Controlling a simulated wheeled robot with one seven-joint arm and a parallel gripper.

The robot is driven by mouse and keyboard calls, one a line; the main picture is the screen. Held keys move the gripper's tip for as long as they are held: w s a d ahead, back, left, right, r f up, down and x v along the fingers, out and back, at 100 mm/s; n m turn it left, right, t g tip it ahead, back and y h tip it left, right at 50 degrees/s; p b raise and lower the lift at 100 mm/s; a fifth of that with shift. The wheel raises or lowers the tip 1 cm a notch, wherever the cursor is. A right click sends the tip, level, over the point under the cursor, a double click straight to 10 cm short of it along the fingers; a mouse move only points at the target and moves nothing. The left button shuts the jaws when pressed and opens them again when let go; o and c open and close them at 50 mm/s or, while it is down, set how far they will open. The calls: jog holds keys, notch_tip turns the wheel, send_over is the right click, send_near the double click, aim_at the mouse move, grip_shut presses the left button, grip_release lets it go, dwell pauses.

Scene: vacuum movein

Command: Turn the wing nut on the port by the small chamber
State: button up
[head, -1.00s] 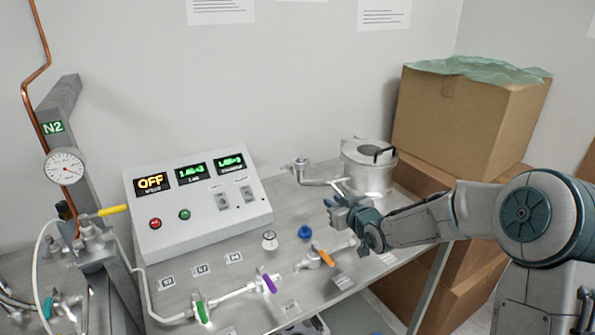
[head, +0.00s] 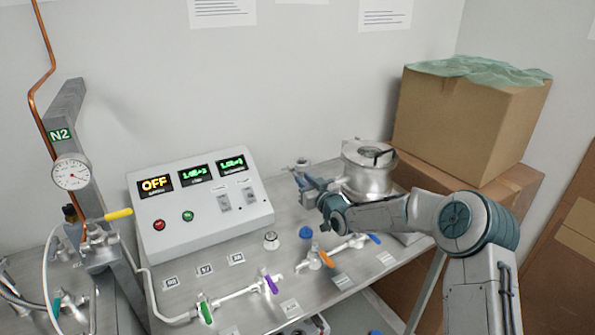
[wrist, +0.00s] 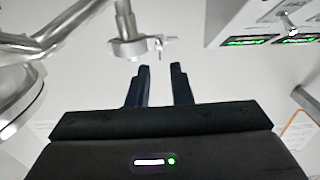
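The small chamber (head: 366,178) is a silver metal cylinder at the back right of the bench in the head view. The port (head: 302,164) stands to its left. In the wrist view, the port's clamp (wrist: 128,48) shows with a small wing nut (wrist: 159,43) at its right side. My gripper (wrist: 160,68) points at the clamp, with its two dark fingertips just short of the wing nut. The fingers are apart with nothing between them. In the head view my gripper (head: 298,178) is beside the port and partly hides it.
The control box (head: 200,205) with lit displays stands left of my gripper. Valves with green, purple and orange (head: 327,260) handles lie in front. A blue knob (head: 306,232) stands on the bench below my arm. A cardboard box (head: 470,125) is stacked at the right.

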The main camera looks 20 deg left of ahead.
aim_at(294, 171)
jog(key=shift+p+x, duration=0.55)
jog(key=shift+x, duration=1.85)
grip_shut()
